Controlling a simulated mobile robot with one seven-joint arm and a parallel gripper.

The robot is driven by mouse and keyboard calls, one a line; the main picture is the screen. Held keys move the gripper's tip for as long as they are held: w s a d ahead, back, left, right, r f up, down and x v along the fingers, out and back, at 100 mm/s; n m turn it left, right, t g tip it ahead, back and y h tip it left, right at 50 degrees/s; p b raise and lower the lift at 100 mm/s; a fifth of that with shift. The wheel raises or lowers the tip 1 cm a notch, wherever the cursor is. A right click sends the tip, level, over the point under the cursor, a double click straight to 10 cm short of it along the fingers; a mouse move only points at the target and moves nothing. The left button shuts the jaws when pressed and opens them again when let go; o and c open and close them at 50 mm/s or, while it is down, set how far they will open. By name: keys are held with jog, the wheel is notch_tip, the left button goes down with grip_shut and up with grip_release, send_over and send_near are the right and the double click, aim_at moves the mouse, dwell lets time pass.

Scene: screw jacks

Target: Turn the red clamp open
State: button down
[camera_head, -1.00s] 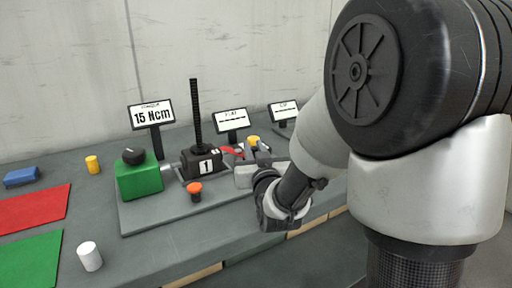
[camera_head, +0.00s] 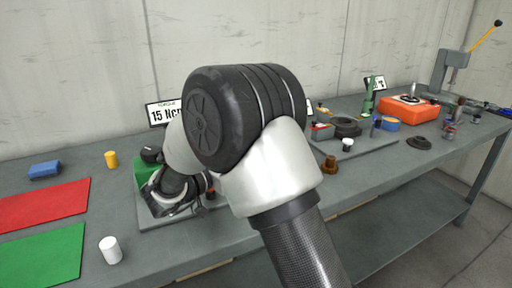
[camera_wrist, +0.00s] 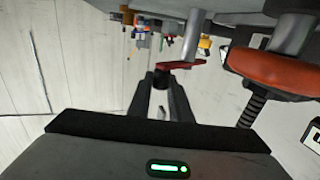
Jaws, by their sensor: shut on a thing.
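The red clamp (camera_wrist: 183,65) shows in the wrist view as a flat red lever beside a grey metal post (camera_wrist: 193,36). My gripper (camera_wrist: 161,76) has its dark fingertips together at the left end of this lever, shut on it. In the head view my arm hides the clamp and the fingers. The green block (camera_head: 147,172) with its black knob (camera_head: 151,154) shows only in part behind my wrist. A sign reading 15 Ncm (camera_head: 162,113) stands behind it.
A white cylinder (camera_head: 110,250), a yellow cylinder (camera_head: 111,159) and a blue block (camera_head: 44,169) stand left. An orange device (camera_head: 408,110) and several parts lie right.

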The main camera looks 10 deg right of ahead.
jog(key=shift+w+a+r+m+g+h+p, duration=0.1)
jog(key=shift+a+m+g+h+p, duration=0.15)
jog(key=shift+m+g+h+p, duration=0.4)
jog(key=shift+w+a+r+m+g+h+p, duration=0.1)
jog(key=shift+w+a+m+g+h+p, duration=0.1)
jog(key=shift+m+g, duration=0.55)
jog(key=shift+w+a+m+g+h+p, duration=0.1)
jog(key=shift+a+m+g+h+p, duration=0.25)
jog(key=shift+g, duration=0.65)
jog(key=shift+d, duration=0.1)
jog(key=c, duration=1.6)
grip_release()
jog(key=shift+d, duration=0.1)
jog(key=shift+f, duration=0.1)
jog(key=p+v, duration=0.2)
jog(key=v, duration=1.5)
jog(key=shift+a, duration=0.3)
jog(key=shift+a, duration=0.1)
